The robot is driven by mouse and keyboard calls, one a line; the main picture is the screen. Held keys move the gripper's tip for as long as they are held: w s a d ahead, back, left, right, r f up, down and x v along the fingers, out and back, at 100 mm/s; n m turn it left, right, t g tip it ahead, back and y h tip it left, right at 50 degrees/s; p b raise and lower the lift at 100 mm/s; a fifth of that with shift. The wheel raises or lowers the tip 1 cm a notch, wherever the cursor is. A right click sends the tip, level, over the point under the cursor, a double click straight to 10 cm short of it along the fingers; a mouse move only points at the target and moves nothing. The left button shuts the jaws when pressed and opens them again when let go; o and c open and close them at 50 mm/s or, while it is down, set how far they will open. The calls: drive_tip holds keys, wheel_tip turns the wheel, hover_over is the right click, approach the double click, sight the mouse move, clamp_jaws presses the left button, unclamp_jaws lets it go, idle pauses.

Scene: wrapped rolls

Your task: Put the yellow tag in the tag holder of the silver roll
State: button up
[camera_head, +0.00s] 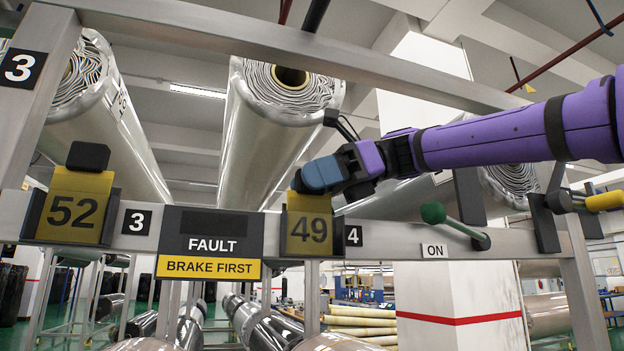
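A yellow tag numbered 49 (308,228) sits upright in a dark tag holder (284,240) on the grey rail, beside the "4" label. My gripper (318,176) reaches in from the right, with its blue finger at the tag's top edge. It hides most of the black grip there, and whether the fingers are closed on it cannot be seen. Another yellow tag, 52 (73,207), with a black grip on top, sits in the left holder (36,214) beside the "3" label. A silver-looking wrapped roll (262,130) hangs behind the rail; another (105,125) is at upper left.
A "FAULT / BRAKE FIRST" sign (211,244) is between the holders. A green-knobbed lever (434,213) and an "ON" label (434,250) are right of tag 49. A yellow-handled lever (604,201) is at far right. Metal frame bars (360,60) cross above.

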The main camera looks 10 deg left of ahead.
drive_tip(key=shift+r, duration=0.15)
drive_tip(key=v, duration=0.7)
drive_tip(key=shift+d, duration=0.2)
drive_tip(key=shift+w, duration=0.15)
idle(0.3)
